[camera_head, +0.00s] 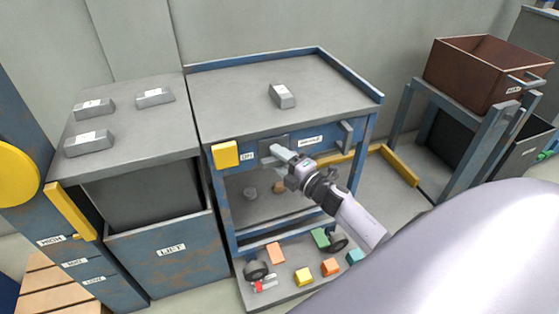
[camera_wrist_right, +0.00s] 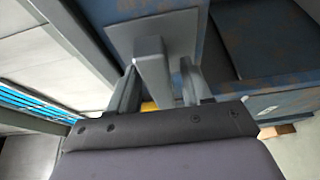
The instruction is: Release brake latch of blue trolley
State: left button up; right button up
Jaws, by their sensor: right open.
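The blue trolley (camera_head: 245,229) stands in the middle of the head view, with a grey top and blue frame. On its front is a grey plate with a grey lever (camera_head: 281,152), which looks like the brake latch. A yellow block (camera_head: 225,155) and a small label sit to its left. My right gripper (camera_head: 290,162) is at this lever. In the right wrist view the lever (camera_wrist_right: 152,70) stands out from its plate between the open fingers of my gripper (camera_wrist_right: 158,92). Contact with the fingers cannot be told. My left gripper is not in view.
A grey ingot (camera_head: 282,95) lies on the trolley top. The lift (camera_head: 170,262) stands close on the left, with several ingots on the grey surface above. Several coloured blocks lie on the low shelf. A brown bin (camera_head: 470,75) stands on a rack at right.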

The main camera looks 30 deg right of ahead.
grip_shut()
